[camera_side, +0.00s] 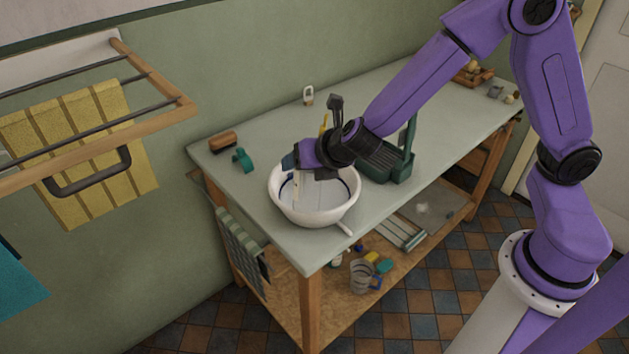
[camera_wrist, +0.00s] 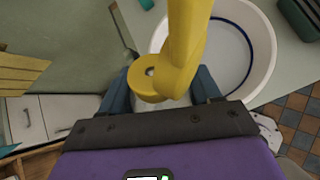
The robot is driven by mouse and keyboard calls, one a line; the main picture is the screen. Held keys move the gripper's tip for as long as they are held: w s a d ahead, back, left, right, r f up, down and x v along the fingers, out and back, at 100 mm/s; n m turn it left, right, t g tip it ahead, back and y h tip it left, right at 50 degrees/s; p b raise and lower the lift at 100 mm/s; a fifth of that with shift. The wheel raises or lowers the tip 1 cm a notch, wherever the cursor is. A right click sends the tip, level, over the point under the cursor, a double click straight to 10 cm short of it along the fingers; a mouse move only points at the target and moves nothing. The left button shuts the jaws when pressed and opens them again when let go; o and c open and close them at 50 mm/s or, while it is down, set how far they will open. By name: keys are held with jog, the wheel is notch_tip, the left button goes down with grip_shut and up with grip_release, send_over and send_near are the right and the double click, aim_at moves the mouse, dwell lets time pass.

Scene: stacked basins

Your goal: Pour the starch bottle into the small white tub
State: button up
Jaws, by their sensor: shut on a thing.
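The white tub (camera_side: 283,207) stands near the front left edge of the table, with a blue line around its inside. It also shows in the wrist view (camera_wrist: 268,60), at the upper right. My gripper (camera_side: 293,163) is over the back left of the tub. In the wrist view its blue fingers are shut on a yellow object (camera_wrist: 186,45), apparently the starch bottle. A bit of yellow (camera_side: 323,122) shows above my gripper in the side view. The bottle's mouth, its exact tilt and any flow cannot be made out.
A dark green caddy (camera_side: 388,168) stands close to the right of the tub. A brown brush (camera_side: 223,142) and a teal item (camera_side: 242,160) lie at the back left. A wooden drying rack (camera_side: 150,110) juts from the wall. The table's right half is mostly clear.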

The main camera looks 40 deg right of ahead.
aim_at(308, 176)
jog(key=shift+s+a+r+n+t+h, duration=0.15)
jog(key=shift+s+a+n+t+h, duration=0.4)
jog(key=shift+t+h, duration=0.3)
jog(key=shift+s+a+n+t+h, duration=0.35)
jog(key=shift+a+t+h, duration=0.25)
jog(key=shift+t, duration=0.45)
jog(key=shift+d, duration=0.1)
